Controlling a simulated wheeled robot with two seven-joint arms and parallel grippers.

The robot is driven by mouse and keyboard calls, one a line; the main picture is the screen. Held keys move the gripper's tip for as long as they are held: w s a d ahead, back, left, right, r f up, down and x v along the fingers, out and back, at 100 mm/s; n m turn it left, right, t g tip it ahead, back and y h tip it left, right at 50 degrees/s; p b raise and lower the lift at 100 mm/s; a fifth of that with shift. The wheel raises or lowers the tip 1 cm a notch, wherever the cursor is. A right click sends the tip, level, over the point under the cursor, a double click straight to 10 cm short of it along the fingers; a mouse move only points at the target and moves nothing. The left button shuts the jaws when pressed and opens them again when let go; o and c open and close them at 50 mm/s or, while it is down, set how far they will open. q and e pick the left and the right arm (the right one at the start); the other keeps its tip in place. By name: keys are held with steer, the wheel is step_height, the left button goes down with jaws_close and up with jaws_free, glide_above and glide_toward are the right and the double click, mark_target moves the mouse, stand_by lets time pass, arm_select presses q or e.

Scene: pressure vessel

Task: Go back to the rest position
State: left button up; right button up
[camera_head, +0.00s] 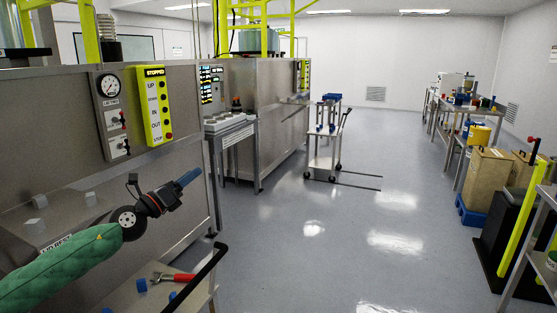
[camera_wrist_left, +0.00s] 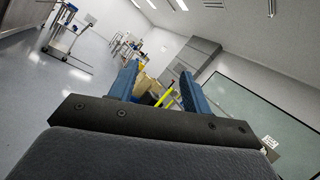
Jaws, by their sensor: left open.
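My left gripper (camera_head: 188,178) is in front of the steel vessel housing at the left of the head view, with my green-sleeved arm coming in from the lower left. Its two blue fingers also show in the left wrist view (camera_wrist_left: 160,88), spread apart with nothing between them. The fingers are clear of the control panels. My right gripper is not in view.
A yellow control box (camera_head: 157,105) and a gauge panel (camera_head: 112,115) are on the steel housing (camera_head: 60,150). A cart below my arm carries a red-handled wrench (camera_head: 172,277). A trolley (camera_head: 325,150) stands further back. The floor (camera_head: 350,235) in the middle is clear.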

arm_select(q)
step_height(320, 180, up, 4)
steer(key=a+n+t+y, duration=0.2)
steer(key=n+t+y, duration=0.45)
steer(key=n, duration=0.55)
steer(key=s+f+n+g+y, duration=0.4)
steer(key=s+f+n+y, duration=0.15)
steer(key=f+n, duration=0.45)
steer(key=s+f+n+g+y, duration=0.4)
steer(key=f+n+g+y, duration=0.15)
steer(key=f+n, duration=0.4)
steer(key=s+d+f+n+g+h, duration=0.1)
steer(key=s+d+f+g, duration=0.3)
steer(key=s+f, duration=0.8)
steer(key=s+d+f+n+g+h+b, duration=0.1)
steer(key=s+d+f+n+g+h, duration=0.1)
steer(key=s+f, duration=1)
steer(key=s+d+f+n+g+h, duration=0.1)
steer(key=s+d+f+g, duration=0.4)
steer(key=s+f, duration=0.7)
steer(key=shift+s+d+f+g+h+b, duration=0.25)
steer(key=shift+s+d+h, duration=0.65)
steer(key=shift+s, duration=1.95)
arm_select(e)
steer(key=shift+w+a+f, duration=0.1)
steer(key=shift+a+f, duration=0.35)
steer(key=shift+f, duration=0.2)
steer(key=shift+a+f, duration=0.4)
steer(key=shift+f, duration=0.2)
